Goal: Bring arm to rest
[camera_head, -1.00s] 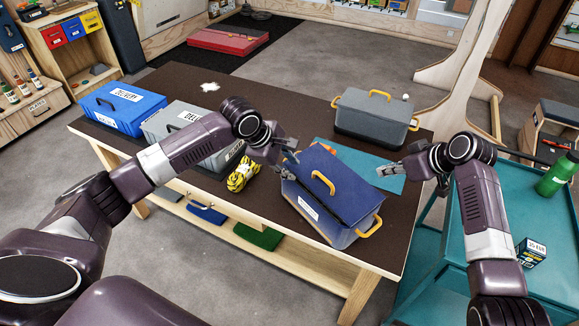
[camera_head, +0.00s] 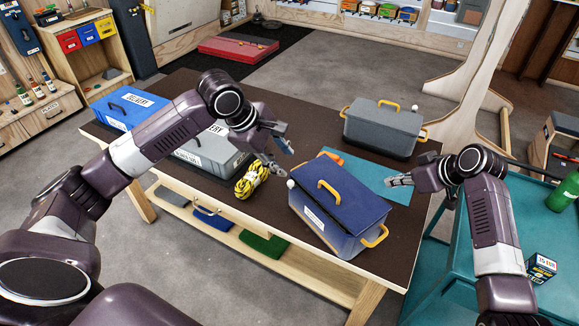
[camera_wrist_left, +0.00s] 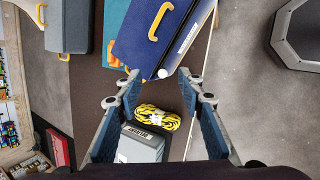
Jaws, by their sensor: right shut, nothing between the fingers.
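My left gripper (camera_head: 282,158) is open and empty above the table, just left of the blue-lidded toolbox. In the left wrist view its fingers (camera_wrist_left: 158,100) are wide apart, with nothing between them up close. My right gripper (camera_head: 393,180) is shut and empty, over the right part of the table near the teal mat. The blue-lidded toolbox (camera_head: 320,218) stands closed at the table's front right, its yellow handle up; it also shows in the left wrist view (camera_wrist_left: 135,45). Neither gripper holds it.
A grey toolbox (camera_head: 383,130) stands at the table's back right. Blue (camera_head: 118,105) and grey (camera_head: 208,153) boxes stand on the left, beside a yellow rope coil (camera_head: 250,180). A teal cart (camera_head: 465,262) with a green bottle (camera_head: 563,192) is under my right arm.

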